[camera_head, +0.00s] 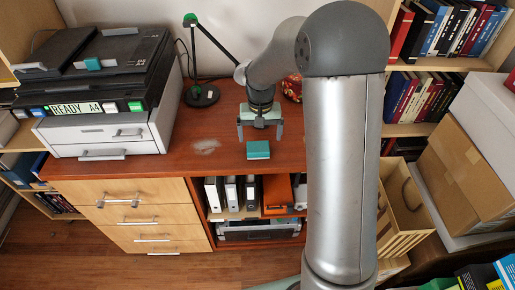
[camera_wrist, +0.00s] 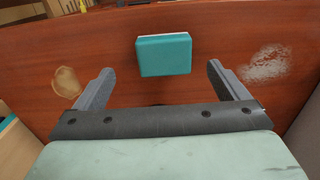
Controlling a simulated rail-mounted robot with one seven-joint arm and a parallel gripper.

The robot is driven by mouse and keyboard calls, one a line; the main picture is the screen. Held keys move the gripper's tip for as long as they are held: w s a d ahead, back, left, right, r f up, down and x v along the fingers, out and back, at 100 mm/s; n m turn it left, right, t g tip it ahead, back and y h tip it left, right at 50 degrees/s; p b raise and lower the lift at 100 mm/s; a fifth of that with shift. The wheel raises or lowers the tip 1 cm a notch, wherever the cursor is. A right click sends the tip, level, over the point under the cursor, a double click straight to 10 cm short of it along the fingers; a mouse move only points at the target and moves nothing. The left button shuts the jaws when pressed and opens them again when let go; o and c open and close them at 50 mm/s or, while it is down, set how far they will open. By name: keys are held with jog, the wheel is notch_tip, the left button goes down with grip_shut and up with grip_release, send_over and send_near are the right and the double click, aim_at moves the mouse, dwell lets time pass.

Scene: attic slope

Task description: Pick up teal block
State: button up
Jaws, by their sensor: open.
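The teal block (camera_head: 258,150) lies on the reddish-brown cabinet top (camera_head: 180,160), close to its front edge. It also shows in the wrist view (camera_wrist: 163,54), upper middle, ahead of the gap between my fingers. My gripper (camera_head: 260,136) is above the cabinet top, just behind the block in the head view. In the wrist view my gripper (camera_wrist: 160,82) has its two dark fingers spread wide, with nothing between them. The block is apart from both fingers.
A printer (camera_head: 100,85) stands on the left of the cabinet top, with a desk lamp (camera_head: 203,95) beside it. A whitish patch (camera_head: 206,146) lies left of the block. A red object (camera_head: 292,87) is partly hidden behind my arm. Shelves with binders (camera_head: 231,193) are below.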

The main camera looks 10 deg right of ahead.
aim_at(258, 148)
jog(key=shift+a+f+p, duration=0.15)
jog(key=shift+f+p, duration=0.2)
jog(key=shift+f, duration=1.35)
jog(key=shift+a+f+p, duration=0.15)
jog(key=shift+f+p, duration=0.15)
jog(key=shift+f, duration=1.35)
jog(key=c, duration=1.1)
